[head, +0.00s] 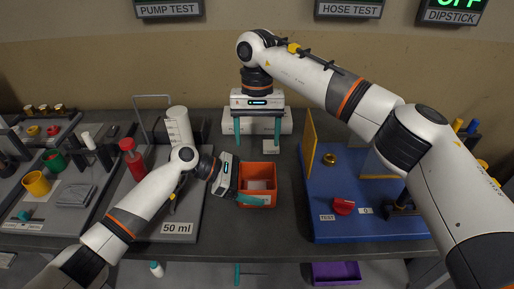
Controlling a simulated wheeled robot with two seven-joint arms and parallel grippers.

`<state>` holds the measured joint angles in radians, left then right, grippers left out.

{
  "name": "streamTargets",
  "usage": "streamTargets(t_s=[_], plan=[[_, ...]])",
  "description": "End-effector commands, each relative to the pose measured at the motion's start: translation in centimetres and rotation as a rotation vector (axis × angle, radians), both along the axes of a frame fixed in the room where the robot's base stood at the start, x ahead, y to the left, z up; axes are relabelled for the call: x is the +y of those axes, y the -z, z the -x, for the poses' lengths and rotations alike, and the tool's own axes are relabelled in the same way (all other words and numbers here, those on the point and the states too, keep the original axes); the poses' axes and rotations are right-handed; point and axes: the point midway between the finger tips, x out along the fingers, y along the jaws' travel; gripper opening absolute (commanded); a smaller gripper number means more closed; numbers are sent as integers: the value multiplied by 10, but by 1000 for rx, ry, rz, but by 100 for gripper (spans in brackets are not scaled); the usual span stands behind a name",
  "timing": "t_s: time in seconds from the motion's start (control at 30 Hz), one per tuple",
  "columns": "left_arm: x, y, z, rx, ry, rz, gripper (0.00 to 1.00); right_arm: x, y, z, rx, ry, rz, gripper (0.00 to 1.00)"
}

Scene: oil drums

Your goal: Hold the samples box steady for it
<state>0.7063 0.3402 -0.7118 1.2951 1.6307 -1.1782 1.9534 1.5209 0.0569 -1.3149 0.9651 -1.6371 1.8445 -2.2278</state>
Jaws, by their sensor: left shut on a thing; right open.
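The samples box is an orange open-topped box (258,205) on the grey bench, near its middle front. A pale item (257,184) shows inside it. My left gripper (245,195) reaches in from the left and is shut on the samples box at its left and front side. Its teal fingers partly cover that side, so the exact grip is hidden. My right gripper (257,142) points down behind the box, open, its two teal fingers wide apart with nothing between them.
A small white block (271,147) lies near the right gripper's right fingertip. A blue board (350,215) with a red knob (343,206) stands to the right. A "50 ml" station (178,228) and a red bottle (132,158) are on the left. A purple bin (336,272) is below the bench edge.

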Motion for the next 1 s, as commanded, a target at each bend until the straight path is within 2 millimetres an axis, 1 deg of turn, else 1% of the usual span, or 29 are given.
streamTargets(t_s=[0.1, 0.33, 0.37, 0.4, 0.67, 0.77, 0.83, 1.0], plan=[[0, -1, 0, -1, 0, 1, 76, 0, -4, 0, 1, -1, 0, 72], [0, -1, -1, -1, 0, 1, 76, 0, -4, 0, 1, -1, 0, 72], [0, -1, -1, -1, 0, 1, 94, 0, -4, 0, 1, -1, 0, 72], [0, -1, -1, -1, 0, 1, 100, 0, -4, 0, 1, 0, 0, 72], [2, -2, -1, -2, -1, 0, 100, 0, -4, 0, 1, 0, 0, 72], [10, -6, -1, -2, -2, 0, 100, 0, -4, 0, 1, 0, 0, 72], [20, -11, -1, -3, -3, 0, 100, 0, -4, 0, 1, 0, 0, 72], [52, -28, -1, -3, -3, -1, 100, 0, -4, 0, 1, 0, 0, 72]])
